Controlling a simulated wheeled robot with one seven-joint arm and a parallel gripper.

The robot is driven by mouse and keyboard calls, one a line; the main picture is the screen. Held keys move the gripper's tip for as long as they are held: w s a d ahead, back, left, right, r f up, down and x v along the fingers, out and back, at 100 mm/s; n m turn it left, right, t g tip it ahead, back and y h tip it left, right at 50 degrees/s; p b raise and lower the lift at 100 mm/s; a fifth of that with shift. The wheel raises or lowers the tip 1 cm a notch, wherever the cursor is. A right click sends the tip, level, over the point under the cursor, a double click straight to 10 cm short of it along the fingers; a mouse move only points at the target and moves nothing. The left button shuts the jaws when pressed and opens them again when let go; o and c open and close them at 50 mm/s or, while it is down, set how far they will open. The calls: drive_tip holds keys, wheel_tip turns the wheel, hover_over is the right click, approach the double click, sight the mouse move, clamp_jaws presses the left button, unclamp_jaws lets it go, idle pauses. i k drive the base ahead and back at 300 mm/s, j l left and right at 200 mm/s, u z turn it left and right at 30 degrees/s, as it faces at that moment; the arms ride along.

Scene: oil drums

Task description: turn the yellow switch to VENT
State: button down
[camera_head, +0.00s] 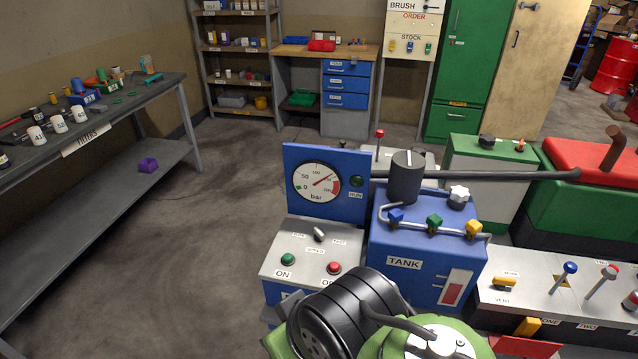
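The yellow switch (504,284) is a short yellow handle on the left end of a light grey panel (537,297) at the lower right. A label reading VENT (502,301) is just below the switch. Another small label (511,273), too small to read, is just above it. The handle lies roughly left to right in the picture, and I cannot tell which label it points at. My gripper is not clearly visible in this view.
A blue TANK box (425,262) with blue, green and yellow knobs stands left of the panel. A green and black machine part (350,310) fills the near foreground. Floor at left is clear.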

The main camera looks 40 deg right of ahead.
sight(500, 283)
drive_tip(key=k+j+z, duration=0.1)
drive_tip(key=z, duration=2.65)
